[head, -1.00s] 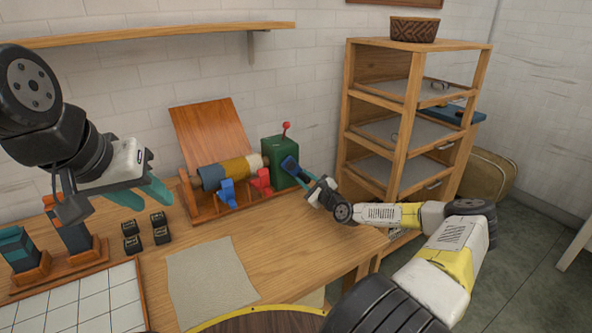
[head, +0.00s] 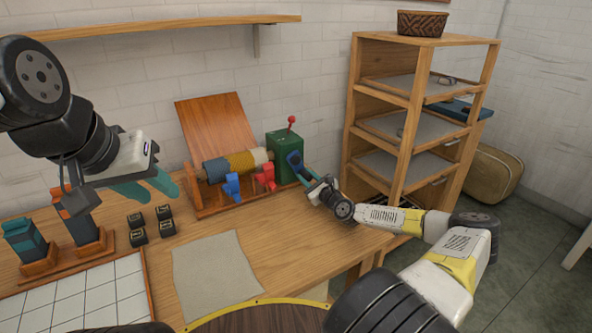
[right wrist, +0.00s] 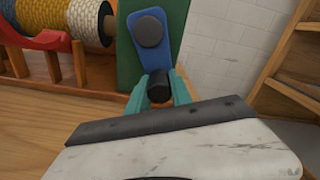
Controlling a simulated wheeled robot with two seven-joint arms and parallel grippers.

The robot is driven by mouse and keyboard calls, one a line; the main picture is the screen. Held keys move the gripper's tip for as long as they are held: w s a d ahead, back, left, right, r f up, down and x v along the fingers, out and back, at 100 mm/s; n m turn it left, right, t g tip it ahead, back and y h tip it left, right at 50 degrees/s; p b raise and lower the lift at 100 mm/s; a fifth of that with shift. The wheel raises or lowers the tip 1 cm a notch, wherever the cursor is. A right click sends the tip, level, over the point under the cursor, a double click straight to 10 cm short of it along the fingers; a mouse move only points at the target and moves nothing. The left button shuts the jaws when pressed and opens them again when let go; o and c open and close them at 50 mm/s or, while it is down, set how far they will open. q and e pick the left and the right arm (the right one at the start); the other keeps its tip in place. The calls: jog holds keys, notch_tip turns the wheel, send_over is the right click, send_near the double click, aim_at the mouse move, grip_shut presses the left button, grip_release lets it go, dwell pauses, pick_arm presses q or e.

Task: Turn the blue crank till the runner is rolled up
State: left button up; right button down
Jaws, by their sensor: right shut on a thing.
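The blue crank (head: 294,160) is on the front of a green box (head: 284,146) at the right end of the wooden winder. In the right wrist view its blue arm (right wrist: 150,35) stands nearly upright, with a dark knob (right wrist: 159,84) at its lower end. My right gripper (right wrist: 159,93) is shut on this knob, one teal finger on each side. The roll (head: 240,163), banded blue, mustard and cream, lies on the winder's roller. I cannot tell any loose end of the runner. My left gripper (head: 147,187) is open and empty above the table, left of the winder.
Small black blocks (head: 138,237) stand below my left gripper. A grey cloth (head: 215,270) lies at the table's front, beside a white gridded board (head: 85,300). A blue support (head: 231,187) and a red support (head: 265,178) stand before the roll. A wooden shelf (head: 400,150) stands to the right.

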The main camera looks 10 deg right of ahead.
jog(key=c, duration=1.1)
grip_release()
jog(key=shift+c, duration=0.2)
jog(key=v, duration=0.8)
